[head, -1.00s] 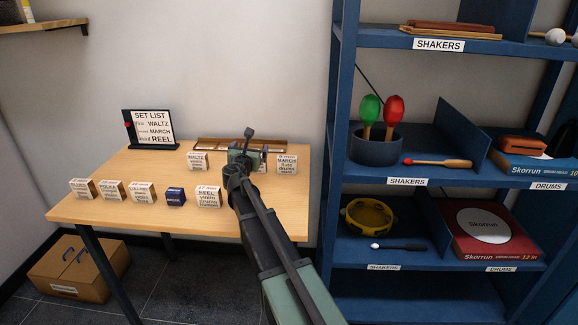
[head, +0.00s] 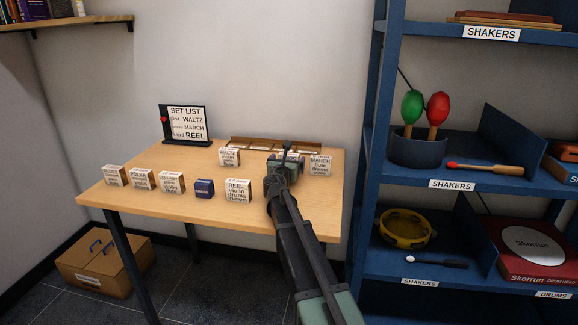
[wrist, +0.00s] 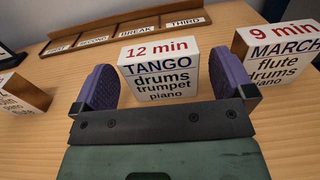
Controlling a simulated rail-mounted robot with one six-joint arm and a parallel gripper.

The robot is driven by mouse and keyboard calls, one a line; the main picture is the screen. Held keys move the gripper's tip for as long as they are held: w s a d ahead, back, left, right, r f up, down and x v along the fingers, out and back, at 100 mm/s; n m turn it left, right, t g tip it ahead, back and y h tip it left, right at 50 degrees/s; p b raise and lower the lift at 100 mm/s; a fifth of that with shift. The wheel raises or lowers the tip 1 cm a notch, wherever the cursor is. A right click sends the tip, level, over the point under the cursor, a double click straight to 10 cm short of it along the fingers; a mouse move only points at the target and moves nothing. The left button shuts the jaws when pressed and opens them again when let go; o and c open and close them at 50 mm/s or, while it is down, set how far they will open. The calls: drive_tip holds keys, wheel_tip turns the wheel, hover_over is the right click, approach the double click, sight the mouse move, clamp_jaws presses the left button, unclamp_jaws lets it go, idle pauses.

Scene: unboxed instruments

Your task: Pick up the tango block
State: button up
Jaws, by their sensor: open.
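My gripper is open and empty, with one purple finger on each side of the block's face. Whether the fingertips reach past the face or touch it I cannot tell. In the head view my gripper (head: 286,160) is over the table's back right part and mostly hides the tango block.
The march block (wrist: 282,55) stands close to the right finger; another block (wrist: 22,96) is at the left. Behind lies a wooden tray (wrist: 80,42) with labelled slots. The waltz block (head: 229,157), reel block (head: 237,191) and several others stand on the table (head: 150,205). Blue shelves (head: 385,120) rise at the right.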

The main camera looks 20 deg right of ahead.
sight(290, 156)
drive_tip(key=x, duration=0.4)
drive_tip(key=shift+w+d, duration=0.1)
drive_tip(key=shift+w, duration=0.05)
drive_tip(key=c, duration=0.9)
drive_tip(key=shift+o, duration=0.2)
drive_tip(key=shift+r, duration=0.15)
